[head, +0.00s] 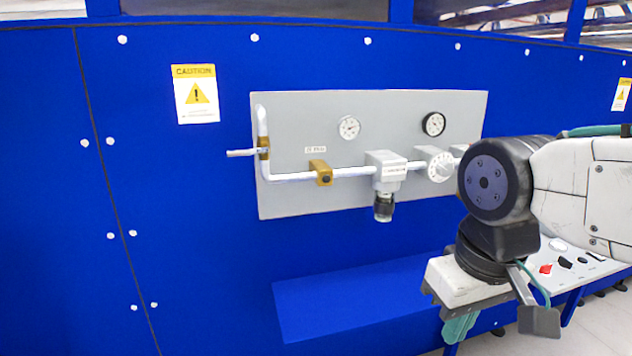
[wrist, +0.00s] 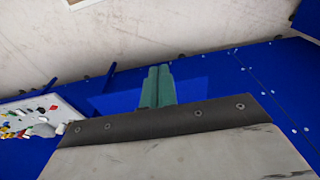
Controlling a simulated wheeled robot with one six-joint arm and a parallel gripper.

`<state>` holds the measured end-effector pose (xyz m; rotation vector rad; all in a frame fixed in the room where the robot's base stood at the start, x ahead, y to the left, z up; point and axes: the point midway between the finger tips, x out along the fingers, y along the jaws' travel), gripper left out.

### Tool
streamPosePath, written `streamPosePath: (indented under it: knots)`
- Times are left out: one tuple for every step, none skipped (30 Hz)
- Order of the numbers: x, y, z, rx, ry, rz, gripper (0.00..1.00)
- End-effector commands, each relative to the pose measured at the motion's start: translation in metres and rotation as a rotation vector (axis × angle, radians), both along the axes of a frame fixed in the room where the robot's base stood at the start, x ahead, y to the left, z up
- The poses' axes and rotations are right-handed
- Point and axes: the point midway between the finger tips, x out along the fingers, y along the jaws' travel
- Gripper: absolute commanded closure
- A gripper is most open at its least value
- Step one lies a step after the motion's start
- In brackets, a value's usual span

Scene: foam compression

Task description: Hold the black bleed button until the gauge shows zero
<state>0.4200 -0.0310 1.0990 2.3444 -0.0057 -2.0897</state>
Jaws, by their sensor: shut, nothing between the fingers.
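A grey panel (head: 290,112) on the blue wall carries a white pipe with fittings. A gauge with a pale rim (head: 349,127) sits at its upper middle and a black-rimmed gauge (head: 433,124) further right; their readings are too small to make out. A brass block (head: 320,172) on the pipe has a small dark round spot, perhaps the bleed button; I cannot be sure. My gripper (head: 458,330) points down, below and right of the panel, apart from it. The wrist view shows its teal fingers (wrist: 159,70) together and empty.
A blue ledge (head: 350,300) juts out below the panel. A regulator with a black knob (head: 383,207) hangs under the pipe. A brass valve with a lever (head: 242,153) sticks out left. A sloping control box (head: 590,266) with red and black controls stands behind my arm.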

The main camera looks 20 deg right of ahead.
Motion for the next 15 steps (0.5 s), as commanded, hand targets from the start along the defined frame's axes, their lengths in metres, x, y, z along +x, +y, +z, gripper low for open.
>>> streamPosePath:
  knots:
    - [0.000, 0.000, 0.000, 0.000, 0.000, 0.000, 1.00]
    - [0.000, 0.000, 0.000, 0.003, 0.000, -0.001, 1.00]
    - [0.002, 0.002, 0.000, 0.012, 0.001, -0.004, 1.00]
    - [0.004, 0.004, 0.000, 0.027, 0.002, -0.009, 1.00]
    - [0.007, 0.008, 0.000, 0.047, 0.003, -0.015, 1.00]
    - [0.013, 0.013, 0.000, 0.087, 0.005, -0.029, 1.00]
    - [0.019, 0.019, 0.000, 0.126, 0.006, -0.044, 1.00]
    - [0.027, 0.026, 0.001, 0.172, 0.006, -0.064, 1.00]
    - [0.040, 0.037, 0.003, 0.245, 0.005, -0.095, 1.00]
    - [0.052, 0.045, 0.004, 0.307, 0.001, -0.124, 1.00]
    - [0.065, 0.053, 0.007, 0.374, -0.002, -0.158, 1.00]
    - [0.086, 0.064, 0.011, 0.466, -0.012, -0.210, 1.00]
    - [0.102, 0.070, 0.014, 0.535, -0.022, -0.254, 1.00]
    - [0.120, 0.075, 0.017, 0.603, -0.033, -0.302, 1.00]
    - [0.143, 0.079, 0.022, 0.691, -0.049, -0.370, 1.00]
